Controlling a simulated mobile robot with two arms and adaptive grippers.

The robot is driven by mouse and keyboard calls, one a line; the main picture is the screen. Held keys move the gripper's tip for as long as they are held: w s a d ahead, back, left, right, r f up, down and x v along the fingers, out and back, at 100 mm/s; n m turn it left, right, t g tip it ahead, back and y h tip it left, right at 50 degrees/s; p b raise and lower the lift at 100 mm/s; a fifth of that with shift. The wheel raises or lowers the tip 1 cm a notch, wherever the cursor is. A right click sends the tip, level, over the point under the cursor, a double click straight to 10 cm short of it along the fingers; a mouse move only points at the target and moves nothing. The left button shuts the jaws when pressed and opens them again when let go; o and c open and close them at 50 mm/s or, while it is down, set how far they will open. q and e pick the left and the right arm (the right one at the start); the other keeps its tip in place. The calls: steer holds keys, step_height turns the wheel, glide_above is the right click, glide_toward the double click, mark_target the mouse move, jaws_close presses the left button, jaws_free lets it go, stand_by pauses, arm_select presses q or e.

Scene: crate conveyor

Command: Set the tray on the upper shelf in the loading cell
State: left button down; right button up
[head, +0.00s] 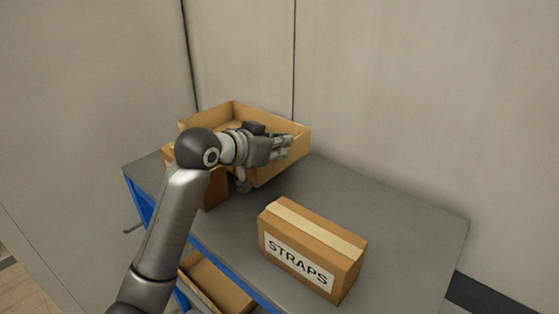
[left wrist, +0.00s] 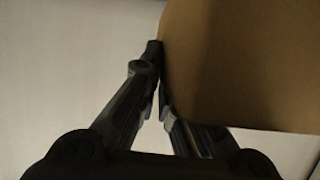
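The tray (head: 301,137) is an open tan box at the back left of the grey upper shelf (head: 400,220). I cannot tell whether its underside touches the shelf. My left gripper (head: 283,147) is at the tray's near rim, in front of its interior. In the left wrist view, the fingers (left wrist: 158,95) are nearly together at the edge of a tan panel (left wrist: 245,60), which looks like the tray's wall. The panel hides part of the right finger, so the gripper seems shut on it. My right gripper is not in view.
A closed carton (head: 311,250) labelled STRAPS stands at the shelf's front middle. Another brown box (head: 213,190) stands beside the tray, partly behind my arm. An open tan container (head: 218,287) shows below, by the blue frame (head: 142,204). The shelf's right side is clear; a wall is behind.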

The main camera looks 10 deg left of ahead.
mark_target(280, 171)
arm_select(q)
steer(key=shift+f+p, duration=0.5)
steer(key=shift+f, duration=1.55)
steer(key=shift+f, duration=0.2)
steer(key=c, duration=1.6)
jaws_free()
steer(key=shift+c, duration=0.2)
